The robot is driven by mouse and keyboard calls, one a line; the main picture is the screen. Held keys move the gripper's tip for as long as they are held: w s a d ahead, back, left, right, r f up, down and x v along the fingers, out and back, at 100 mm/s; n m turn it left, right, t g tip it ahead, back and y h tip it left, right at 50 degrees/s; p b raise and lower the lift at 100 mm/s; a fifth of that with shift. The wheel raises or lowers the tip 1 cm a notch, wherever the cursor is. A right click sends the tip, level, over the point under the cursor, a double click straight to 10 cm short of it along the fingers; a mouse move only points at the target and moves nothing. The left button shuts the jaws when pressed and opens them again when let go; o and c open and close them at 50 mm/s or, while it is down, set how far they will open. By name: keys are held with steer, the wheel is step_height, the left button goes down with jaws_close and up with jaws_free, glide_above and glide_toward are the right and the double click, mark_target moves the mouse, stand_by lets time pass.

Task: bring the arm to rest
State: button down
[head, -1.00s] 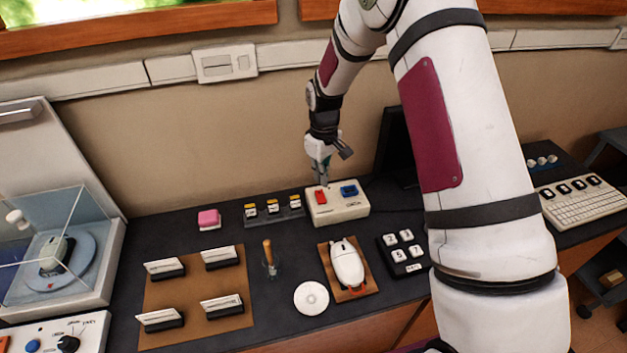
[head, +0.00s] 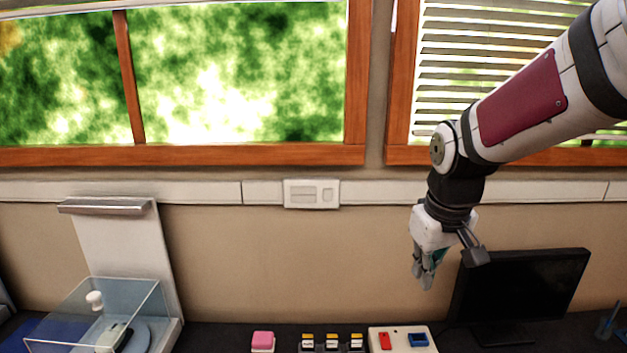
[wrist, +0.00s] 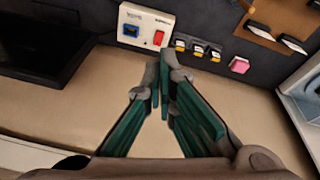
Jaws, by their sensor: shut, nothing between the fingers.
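My gripper (head: 428,277) hangs from my arm in front of the wall in the head view, above the back of the dark counter and left of the black monitor. It points downward. In the wrist view my gripper (wrist: 165,62) shows its green-padded fingers closed together with nothing between them. Below it in the head view is a cream box (head: 403,339) with a red and a blue switch. The same cream box shows in the wrist view (wrist: 146,27), just beyond the fingertips and apart from them.
A black monitor (head: 522,290) stands close to the right of my gripper. A row of yellow-topped switches (head: 332,342) and a pink block (head: 262,341) lie to the left. A clear case (head: 96,312) stands at the far left. A wall socket (head: 312,194) and windows are behind.

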steer(key=s+r+m+t, duration=0.1)
steer(key=s+r, duration=0.2)
steer(key=s, duration=0.6)
steer(key=s+r+m+t, duration=0.1)
steer(key=s+r+m, duration=0.1)
steer(key=s, duration=0.8)
steer(key=shift+s+r+t, duration=0.2)
steer(key=shift+r+t, duration=0.2)
steer(key=shift+r, duration=0.15)
steer(key=shift+a, duration=0.1)
